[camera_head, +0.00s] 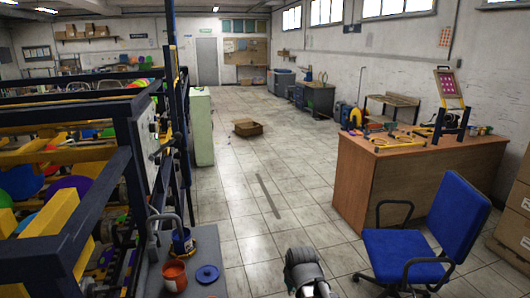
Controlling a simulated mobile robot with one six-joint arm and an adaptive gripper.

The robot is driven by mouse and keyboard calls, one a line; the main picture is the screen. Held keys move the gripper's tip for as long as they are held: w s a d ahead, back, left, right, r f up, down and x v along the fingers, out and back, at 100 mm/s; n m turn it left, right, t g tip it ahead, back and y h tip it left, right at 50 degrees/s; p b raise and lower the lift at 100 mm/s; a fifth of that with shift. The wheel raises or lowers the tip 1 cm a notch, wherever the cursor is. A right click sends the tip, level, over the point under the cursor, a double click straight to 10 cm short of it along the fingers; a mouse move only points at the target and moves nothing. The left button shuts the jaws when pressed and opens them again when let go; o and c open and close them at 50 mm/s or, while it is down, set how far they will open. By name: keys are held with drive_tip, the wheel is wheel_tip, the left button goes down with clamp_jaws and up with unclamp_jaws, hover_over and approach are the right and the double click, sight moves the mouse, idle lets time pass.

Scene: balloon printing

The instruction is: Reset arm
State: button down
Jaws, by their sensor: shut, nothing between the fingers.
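Part of my own arm, a grey and white rounded link, shows at the bottom centre of the head view, over the tiled floor (240,215). My gripper's fingers are not in the picture. The visible arm part touches nothing that I can see. An orange paint can (174,276) and a blue lid (207,274) are on a dark grey surface at the lower left, left of my arm. A blue container (183,241) stands just behind the can.
A blue-framed machine (75,150) with balloons fills the left. A blue chair (405,245) stands close on the right, before a wooden desk (390,185) with tools. Cardboard boxes (515,205) are at the right edge. An open box (248,128) lies on the mostly clear floor.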

drive_tip(key=s+d+m+g, duration=0.3)
drive_tip(key=s+d+m, duration=0.3)
drive_tip(key=s+d, duration=0.1)
drive_tip(key=shift+d+f+h, duration=0.3)
drive_tip(key=shift+d+f, duration=0.05)
drive_tip(key=shift+d, duration=0.5)
drive_tip(key=shift+d, duration=0.1)
idle(0.6)
